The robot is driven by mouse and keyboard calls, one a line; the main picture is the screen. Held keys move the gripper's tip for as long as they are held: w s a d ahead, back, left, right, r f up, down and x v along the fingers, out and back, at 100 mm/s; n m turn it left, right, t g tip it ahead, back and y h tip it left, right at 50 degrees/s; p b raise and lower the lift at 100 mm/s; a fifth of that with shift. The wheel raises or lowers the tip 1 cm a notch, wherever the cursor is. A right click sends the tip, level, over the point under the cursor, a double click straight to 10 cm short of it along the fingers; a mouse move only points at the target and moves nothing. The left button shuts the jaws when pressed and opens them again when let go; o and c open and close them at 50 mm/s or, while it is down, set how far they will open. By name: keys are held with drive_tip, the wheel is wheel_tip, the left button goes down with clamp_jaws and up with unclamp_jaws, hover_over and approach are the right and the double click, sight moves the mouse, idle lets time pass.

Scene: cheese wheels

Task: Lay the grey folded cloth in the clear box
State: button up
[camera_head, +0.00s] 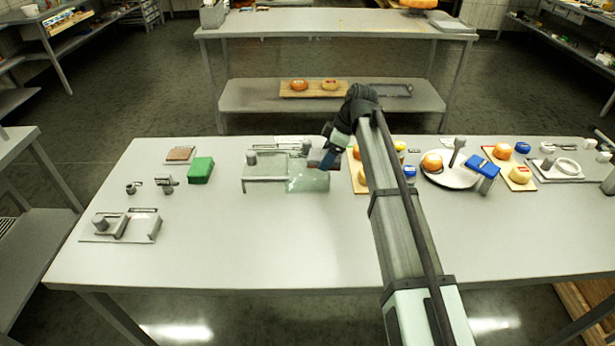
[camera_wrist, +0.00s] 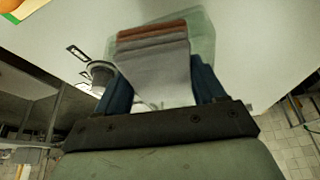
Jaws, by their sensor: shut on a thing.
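My gripper (camera_head: 326,160) is over the back middle of the table, just above the clear box (camera_head: 308,183). In the wrist view my gripper (camera_wrist: 162,84) is shut on the grey folded cloth (camera_wrist: 158,66), with a blue finger at each side of it. Reddish-brown bands show at the cloth's far end. The pale green, see-through clear box (camera_wrist: 203,35) lies behind and around the cloth's far end. I cannot tell whether the cloth touches the box. In the head view the cloth is mostly hidden by my gripper.
A grey metal stand (camera_head: 265,170) is close left of the box. A green block (camera_head: 201,170) and a brown-topped slab (camera_head: 180,154) are farther left. Right of my arm is a white plate (camera_head: 452,176) with an orange cheese wheel (camera_head: 432,162).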

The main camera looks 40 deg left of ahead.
sight(311, 154)
drive_tip(key=shift+n+h, duration=0.3)
drive_tip(key=shift+n, duration=0.6)
drive_tip(key=s+a, duration=0.1)
drive_tip(key=a, duration=0.1)
drive_tip(key=s+a+f, duration=0.1)
drive_tip(key=s+a, duration=0.1)
drive_tip(key=shift+s, duration=0.15)
drive_tip(key=shift+f, duration=1.4)
drive_tip(key=shift+f, duration=0.6)
drive_tip(key=o, duration=1.1)
drive_tip(key=shift+r, duration=0.55)
drive_tip(key=v, duration=1.2)
drive_tip(key=shift+w, duration=0.2)
